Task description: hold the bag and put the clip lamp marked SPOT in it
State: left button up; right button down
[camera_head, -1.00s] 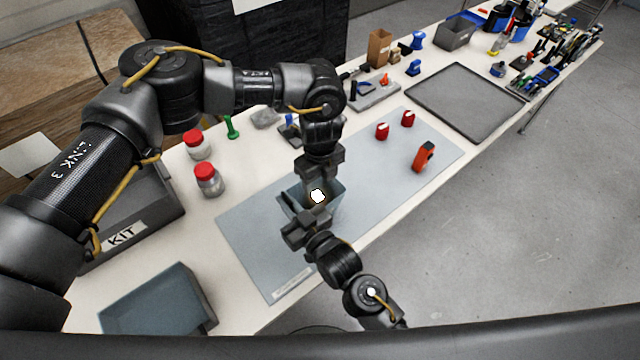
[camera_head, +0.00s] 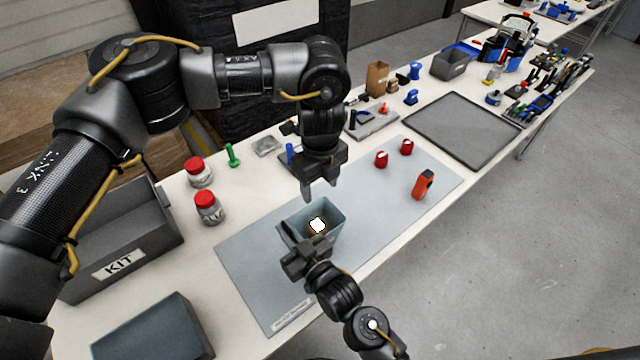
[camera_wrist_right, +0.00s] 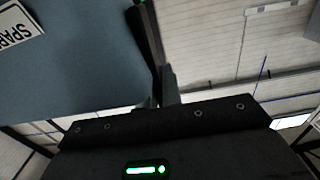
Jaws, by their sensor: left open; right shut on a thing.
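The bag (camera_head: 340,232) is an open-topped blue-grey box shape standing on the blue-grey mat. A bright white thing (camera_head: 317,225) with brownish edges shows inside it; I cannot read any marking on it, so I cannot tell if it is the SPOT lamp. My left gripper (camera_head: 320,190) is open and empty, just above the bag's opening. My right gripper (camera_head: 298,246) is shut on the bag's near left side. In the right wrist view the bag's blue wall (camera_wrist_right: 75,70) fills the upper left, with a partly seen label reading "SPAR".
On the mat (camera_head: 262,275) to the right are two red items (camera_head: 381,159) (camera_head: 406,147) and an orange one (camera_head: 424,185). Red-lidded jars (camera_head: 209,208) and a KIT bin (camera_head: 120,265) stand left. An empty dark tray (camera_head: 462,128) lies at the back right.

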jog(key=c, duration=1.5)
grip_release()
jog(key=p+v, duration=0.2)
jog(key=v, duration=1.7)
